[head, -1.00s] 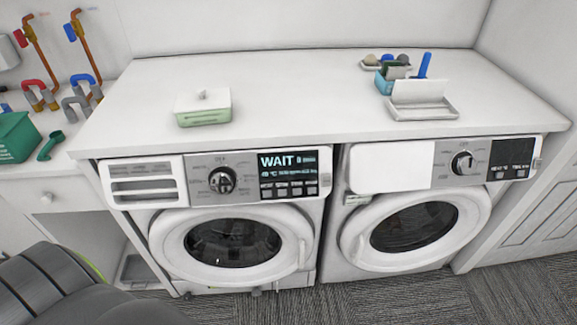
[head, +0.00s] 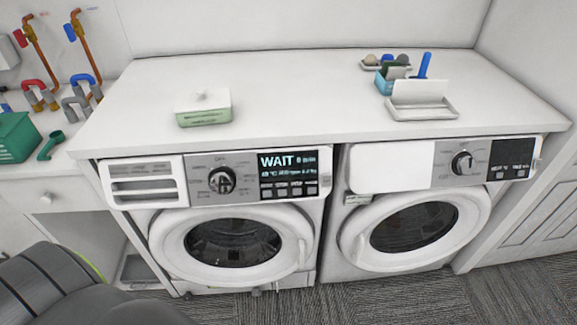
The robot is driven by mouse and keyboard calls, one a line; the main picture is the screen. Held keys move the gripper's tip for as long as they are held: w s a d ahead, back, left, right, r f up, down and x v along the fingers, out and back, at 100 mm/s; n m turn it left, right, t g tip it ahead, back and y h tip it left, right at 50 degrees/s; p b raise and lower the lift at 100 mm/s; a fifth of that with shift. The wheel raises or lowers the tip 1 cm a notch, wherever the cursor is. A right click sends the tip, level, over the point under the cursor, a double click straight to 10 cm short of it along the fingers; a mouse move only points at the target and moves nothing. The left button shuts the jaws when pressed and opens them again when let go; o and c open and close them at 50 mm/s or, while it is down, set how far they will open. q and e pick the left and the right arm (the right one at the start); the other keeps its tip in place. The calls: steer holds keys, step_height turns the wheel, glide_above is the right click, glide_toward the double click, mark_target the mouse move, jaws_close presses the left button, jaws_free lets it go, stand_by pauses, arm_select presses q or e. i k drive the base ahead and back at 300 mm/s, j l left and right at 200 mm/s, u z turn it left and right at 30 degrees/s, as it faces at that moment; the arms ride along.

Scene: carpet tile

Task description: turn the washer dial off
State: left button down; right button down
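The washer (head: 165,220) is the left front-loading machine under the counter. Its round dark dial (head: 222,180) sits on the grey panel in the middle of its control strip. The lit display (head: 288,160) to the right of the dial reads "WAIT". The dial's exact pointer angle is too small to read. The washer's round door (head: 232,243) is closed. Part of my own arm shows dark grey at the lower left. Neither gripper shows in the head view, and nothing covers the dial.
A second machine (head: 350,240) with a silver dial (head: 462,162) stands to the right. The white countertop (head: 300,90) above holds a lidded green-and-white box (head: 203,107) and a tray (head: 423,112). Carpet floor (head: 420,300) is clear in front.

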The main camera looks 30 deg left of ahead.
mark_target(221, 182)
steer(key=u, duration=1.45)
